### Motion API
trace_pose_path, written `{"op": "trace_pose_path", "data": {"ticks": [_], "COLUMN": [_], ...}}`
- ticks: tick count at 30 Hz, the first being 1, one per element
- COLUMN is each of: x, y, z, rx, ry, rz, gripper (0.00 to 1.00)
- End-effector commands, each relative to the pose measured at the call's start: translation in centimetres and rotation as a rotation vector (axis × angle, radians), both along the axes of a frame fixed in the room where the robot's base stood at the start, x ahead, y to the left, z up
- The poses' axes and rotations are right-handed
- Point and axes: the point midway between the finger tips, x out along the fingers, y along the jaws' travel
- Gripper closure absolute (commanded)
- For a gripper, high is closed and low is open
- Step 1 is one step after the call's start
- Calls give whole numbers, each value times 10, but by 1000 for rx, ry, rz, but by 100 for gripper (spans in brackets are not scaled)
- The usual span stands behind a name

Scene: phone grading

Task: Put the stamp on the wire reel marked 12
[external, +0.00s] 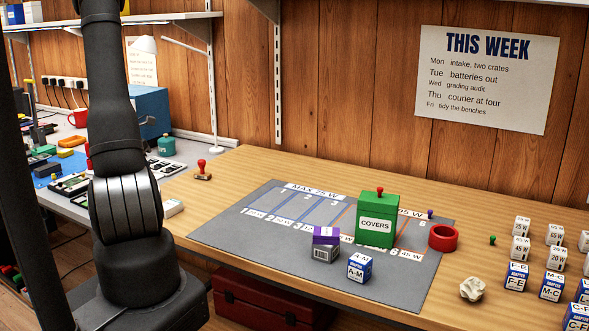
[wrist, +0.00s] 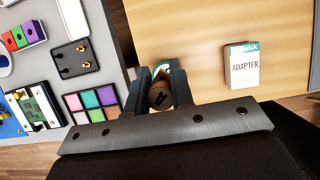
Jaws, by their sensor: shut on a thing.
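My gripper (wrist: 160,90) is shut on a small brown round thing (wrist: 160,98) with a dark mark, seen end-on in the wrist view. Teal and white show just beyond it. I cannot tell for sure whether it is the stamp. In the external view, a red-knobbed stamp (external: 203,170) stands on the wooden table, left of the grey mat (external: 215,234). I cannot make out a wire reel marked 12 in either view.
A white and teal adapter box (wrist: 243,66) lies on the wood. Coloured swatches (wrist: 90,104) and phone parts fill the grey bench at left. The mat holds a green COVERS box (external: 376,222), a purple box (external: 326,236) and a blue A-M box (external: 359,268). A red ring (external: 443,237) is nearby.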

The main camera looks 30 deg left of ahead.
Motion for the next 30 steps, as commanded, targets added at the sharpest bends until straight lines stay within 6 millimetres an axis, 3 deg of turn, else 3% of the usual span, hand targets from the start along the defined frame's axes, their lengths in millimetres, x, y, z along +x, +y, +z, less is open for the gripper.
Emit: {"op": "trace_pose_path", "data": {"ticks": [6,17,18,20,30], "x": [-1,0,0,0,0], "y": [-1,-1,-1,-1,-1], "z": [-29,-33,-32,-32,-30], "rx": [-2,-2,-1,-1,0], "ry": [3,2,2,2,1], "rz": [0,-1,0,0,-1], "gripper": [100,100,71,59,57]}}
